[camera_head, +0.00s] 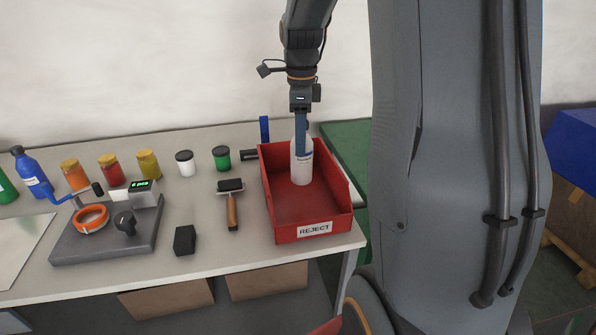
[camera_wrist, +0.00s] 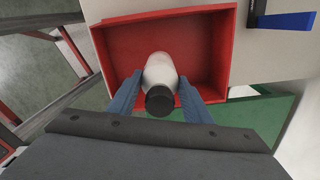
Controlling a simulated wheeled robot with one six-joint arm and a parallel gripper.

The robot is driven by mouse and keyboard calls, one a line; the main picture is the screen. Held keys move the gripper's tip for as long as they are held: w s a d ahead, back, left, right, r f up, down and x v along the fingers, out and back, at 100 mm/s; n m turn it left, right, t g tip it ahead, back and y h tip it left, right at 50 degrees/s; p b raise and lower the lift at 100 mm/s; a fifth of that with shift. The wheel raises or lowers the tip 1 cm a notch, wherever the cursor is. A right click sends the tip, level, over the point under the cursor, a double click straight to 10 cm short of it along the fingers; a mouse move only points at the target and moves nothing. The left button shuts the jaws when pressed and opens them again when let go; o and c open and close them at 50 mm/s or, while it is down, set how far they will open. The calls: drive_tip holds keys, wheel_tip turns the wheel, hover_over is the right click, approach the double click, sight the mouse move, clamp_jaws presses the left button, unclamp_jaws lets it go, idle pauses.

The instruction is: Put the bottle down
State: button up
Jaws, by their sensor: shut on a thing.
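A white bottle (camera_head: 301,166) with a dark cap stands upright inside the red bin marked REJECT (camera_head: 285,212). In the head view its base shows against the bin floor; I cannot tell if it touches. My gripper (camera_head: 302,135) comes down from above and is shut on the bottle's upper part. In the wrist view the bottle (camera_wrist: 159,76) sits between the two blue fingers of my gripper (camera_wrist: 158,92), with the red bin (camera_wrist: 215,90) around it. The bottle's upper part is partly hidden by a finger in the head view.
Left of the bin lie a wooden-handled tool (camera_head: 232,208) and a black block (camera_head: 184,240). Several jars line the back, including a green one (camera_head: 221,158). The bin is near the table's right edge.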

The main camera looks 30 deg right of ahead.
sight(301, 161)
drive_tip(key=shift+f+p, duration=0.75)
drive_tip(key=shift+f, duration=2.85)
drive_tip(key=o, duration=1.4)
drive_tip(key=shift+o, duration=0.2)
